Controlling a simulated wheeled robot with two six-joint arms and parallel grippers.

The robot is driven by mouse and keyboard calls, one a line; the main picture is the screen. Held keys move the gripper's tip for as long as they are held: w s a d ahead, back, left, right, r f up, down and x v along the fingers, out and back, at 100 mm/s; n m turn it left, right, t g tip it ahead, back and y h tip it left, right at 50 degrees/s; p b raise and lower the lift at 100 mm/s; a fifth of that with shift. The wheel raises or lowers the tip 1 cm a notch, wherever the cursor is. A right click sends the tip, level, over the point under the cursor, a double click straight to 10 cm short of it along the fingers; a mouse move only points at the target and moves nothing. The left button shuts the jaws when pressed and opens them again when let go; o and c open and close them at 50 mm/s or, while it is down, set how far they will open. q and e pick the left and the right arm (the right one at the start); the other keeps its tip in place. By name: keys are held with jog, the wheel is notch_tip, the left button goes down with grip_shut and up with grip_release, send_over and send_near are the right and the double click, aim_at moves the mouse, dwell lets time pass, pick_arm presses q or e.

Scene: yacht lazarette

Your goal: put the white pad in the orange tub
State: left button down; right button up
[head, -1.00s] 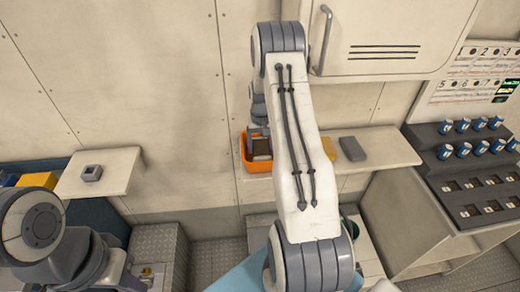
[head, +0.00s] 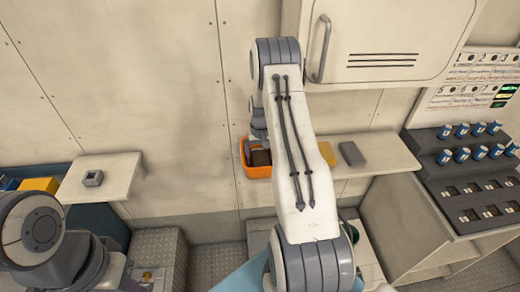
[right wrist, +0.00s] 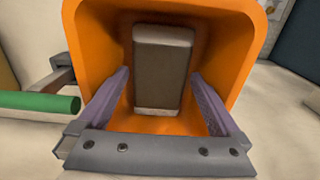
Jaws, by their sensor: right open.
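The orange tub (head: 246,165) stands on the wall shelf, partly hidden behind my right arm in the head view. It fills much of the right wrist view (right wrist: 98,38). A rectangular pad (right wrist: 160,75) lies inside, with pale ends and a dark grey-brown middle; it looks shaded, so I cannot be sure it is white. In the head view it is a dark patch (head: 261,157) in the tub. My right gripper (right wrist: 161,82) is open, its purple fingers reaching into the tub on either side of the pad, with visible gaps. My left gripper is not in view.
A yellow block (head: 328,153) and a grey block (head: 352,153) sit on the shelf right of the tub. A green cylinder (right wrist: 40,102) lies left of the tub in the wrist view. A cabinet (head: 390,45) hangs above. Blue-labelled cans (head: 462,130) stand at right.

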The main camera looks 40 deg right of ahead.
aim_at(261, 158)
notch_tip(261, 158, up, 11)
jog(key=b, duration=0.4)
jog(key=s+a+r+n, duration=0.2)
jog(key=a+r, duration=0.1)
jog(key=a, duration=0.6)
jog(key=s+a+r+n, duration=0.2)
jog(key=a, duration=0.7)
jog(key=s+a+r+n, duration=0.2)
jog(key=a+r+n, duration=0.1)
jog(key=a, duration=0.6)
jog(key=s+a+n, duration=0.3)
jog(key=s+a, duration=0.2)
jog(key=s, duration=0.6)
jog(key=s+a+n+y, duration=0.1)
jog(key=s+a+n, duration=0.2)
jog(key=s+a, duration=0.3)
jog(key=s, duration=0.5)
jog(key=shift+r+n, duration=0.15)
jog(key=shift+n, duration=0.15)
jog(key=shift+w+a+b, duration=0.1)
jog(key=shift+b, duration=0.2)
notch_tip(261, 158, down, 5)
jog(key=b, duration=0.4)
jog(key=shift+r, duration=0.2)
